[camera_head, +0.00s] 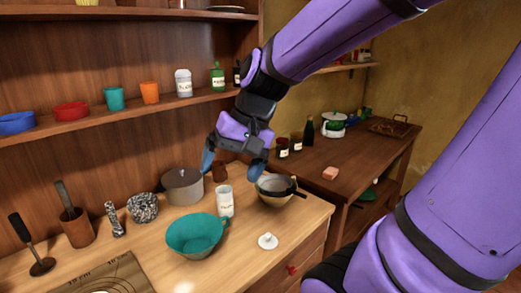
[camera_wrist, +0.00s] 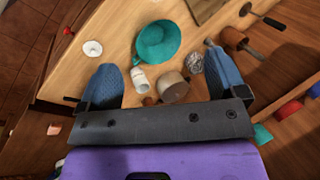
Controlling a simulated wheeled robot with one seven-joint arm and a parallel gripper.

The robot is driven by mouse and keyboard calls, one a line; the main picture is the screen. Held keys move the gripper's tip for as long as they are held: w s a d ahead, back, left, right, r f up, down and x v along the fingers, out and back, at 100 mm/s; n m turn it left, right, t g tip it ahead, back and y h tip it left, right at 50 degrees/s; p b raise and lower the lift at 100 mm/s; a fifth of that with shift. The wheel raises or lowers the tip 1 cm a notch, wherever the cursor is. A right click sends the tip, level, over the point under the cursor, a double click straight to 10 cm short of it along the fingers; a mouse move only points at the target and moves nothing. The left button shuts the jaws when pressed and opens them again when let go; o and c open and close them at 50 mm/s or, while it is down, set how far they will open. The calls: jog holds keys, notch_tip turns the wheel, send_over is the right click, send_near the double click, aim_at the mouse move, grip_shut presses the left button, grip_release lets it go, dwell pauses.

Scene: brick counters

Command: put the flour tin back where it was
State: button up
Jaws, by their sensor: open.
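A white labelled tin (camera_head: 225,201) stands upright on the wooden counter, just behind the teal bowl (camera_head: 190,236). I take it for the flour tin, though its label is too small to read surely. My gripper (camera_head: 232,164) is open and empty above it, fingers pointing down. In the wrist view the tin (camera_wrist: 139,79) shows between the spread fingers of my gripper (camera_wrist: 160,60), nearer the left finger and touched by neither. A similar white labelled tin (camera_head: 183,83) stands on the wall shelf (camera_head: 130,106) beside a green bottle (camera_head: 218,77).
A grey pot (camera_head: 183,187) stands left of the tin, and a pan (camera_head: 276,187) to its right. A white knobbed lid (camera_head: 267,241) lies in front. The shelf also holds an orange cup (camera_head: 150,93), a teal cup (camera_head: 114,99) and red and blue bowls.

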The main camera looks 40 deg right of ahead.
jog(key=s+d+r+n+t+h, duration=0.1)
jog(key=s+r+n+t+h, duration=0.2)
jog(key=s+r+n+h, duration=0.1)
jog(key=shift+s+d+r+n, duration=0.35)
jog(key=shift+s+r, duration=0.2)
jog(key=shift+s, duration=0.65)
